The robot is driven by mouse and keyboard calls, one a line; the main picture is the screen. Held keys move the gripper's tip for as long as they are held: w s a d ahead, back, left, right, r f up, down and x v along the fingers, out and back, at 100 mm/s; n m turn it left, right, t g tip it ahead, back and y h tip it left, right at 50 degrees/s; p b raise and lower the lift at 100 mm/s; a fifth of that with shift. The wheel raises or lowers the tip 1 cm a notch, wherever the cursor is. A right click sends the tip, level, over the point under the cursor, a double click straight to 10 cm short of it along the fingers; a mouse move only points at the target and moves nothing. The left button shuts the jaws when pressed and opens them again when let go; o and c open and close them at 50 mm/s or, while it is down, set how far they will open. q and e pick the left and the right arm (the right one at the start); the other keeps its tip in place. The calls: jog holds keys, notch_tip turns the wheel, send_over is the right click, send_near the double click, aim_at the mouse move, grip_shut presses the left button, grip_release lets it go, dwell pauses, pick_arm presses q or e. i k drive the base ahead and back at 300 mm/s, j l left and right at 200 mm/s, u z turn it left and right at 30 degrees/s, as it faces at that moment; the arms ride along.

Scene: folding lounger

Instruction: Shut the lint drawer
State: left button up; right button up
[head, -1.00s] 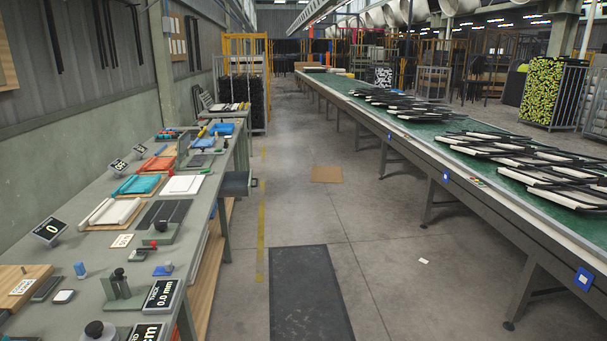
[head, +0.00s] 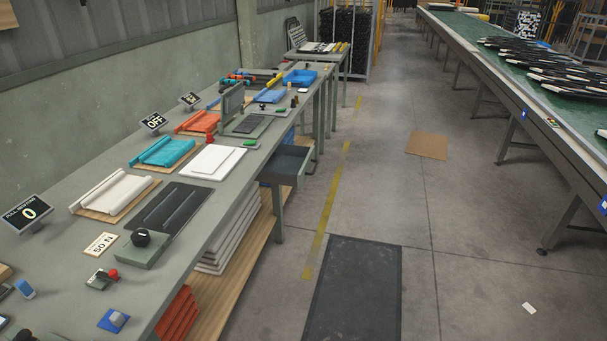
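A dark grey drawer (head: 288,164) sticks out open from under the aisle-side edge of the long grey workbench (head: 222,212). It is the only drawer I can make out, and no lint label on it is readable from here. Its open top shows a dark inside, and I cannot tell what lies in it. Neither of my grippers is in view.
Fabric rolls, a white stack (head: 213,162), a black pad (head: 170,208) and small tools cover the bench. A dark floor mat (head: 352,290) and a cardboard sheet (head: 427,145) lie in the aisle. A green conveyor (head: 500,55) runs along the right.

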aim_at(290, 165)
jog(key=i+l+u, duration=0.15)
jog(key=u, duration=0.2)
jog(key=i+l+u, duration=0.7)
jog(key=i, duration=0.05)
